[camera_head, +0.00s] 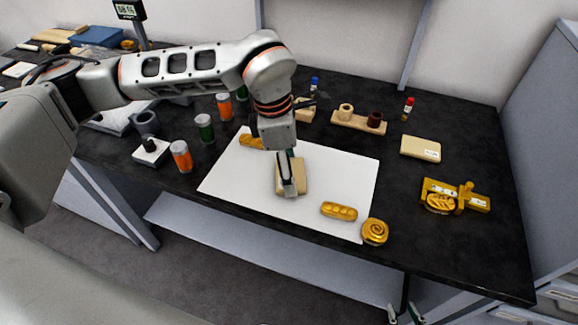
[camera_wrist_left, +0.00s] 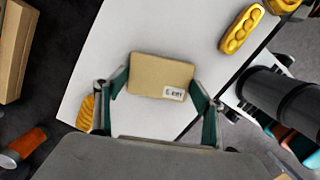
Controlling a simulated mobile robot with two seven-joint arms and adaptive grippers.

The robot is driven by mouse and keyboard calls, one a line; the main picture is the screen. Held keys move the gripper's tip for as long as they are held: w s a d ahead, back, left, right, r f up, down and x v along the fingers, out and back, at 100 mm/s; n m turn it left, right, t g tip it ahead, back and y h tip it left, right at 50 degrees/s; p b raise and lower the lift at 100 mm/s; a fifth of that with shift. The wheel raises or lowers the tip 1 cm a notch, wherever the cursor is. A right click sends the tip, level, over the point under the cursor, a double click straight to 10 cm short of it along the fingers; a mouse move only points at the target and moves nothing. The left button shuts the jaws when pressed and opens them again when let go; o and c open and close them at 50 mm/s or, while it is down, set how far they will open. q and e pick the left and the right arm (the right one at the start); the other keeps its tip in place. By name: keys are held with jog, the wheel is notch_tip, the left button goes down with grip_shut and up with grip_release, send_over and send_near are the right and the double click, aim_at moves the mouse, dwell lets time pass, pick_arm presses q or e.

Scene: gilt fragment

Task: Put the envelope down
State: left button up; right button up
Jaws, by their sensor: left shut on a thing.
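My left gripper (camera_head: 288,188) reaches down over the white mat (camera_head: 345,170) and is shut on a tan envelope (camera_head: 298,172). In the left wrist view the envelope (camera_wrist_left: 150,70) lies between the two green-padded fingers of this gripper (camera_wrist_left: 160,85), with a small white label at one corner. It is flat and over the mat; I cannot tell whether it touches the mat. Only the fingertips of my right gripper (camera_head: 404,314) show, at the bottom edge in the head view, apart and with nothing visible between them.
Gold ornaments (camera_head: 339,211) lie on the mat, and a gold spiral piece (camera_head: 375,232) stands at its front right corner. A similar labelled tan packet (camera_head: 420,148) lies on the black table (camera_head: 460,150) at right. Orange and green jars (camera_head: 181,156) stand left of the mat.

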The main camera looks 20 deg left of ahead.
pick_arm(q)
jog(key=shift+f, duration=0.1)
jog(key=o, duration=0.9)
jog(key=shift+r, duration=0.3)
jog(key=r, duration=0.4)
jog(key=a+r, duration=0.1)
jog(key=r, duration=0.6)
jog(key=shift+s+a+r, duration=0.3)
jog(key=shift+s+r, duration=0.05)
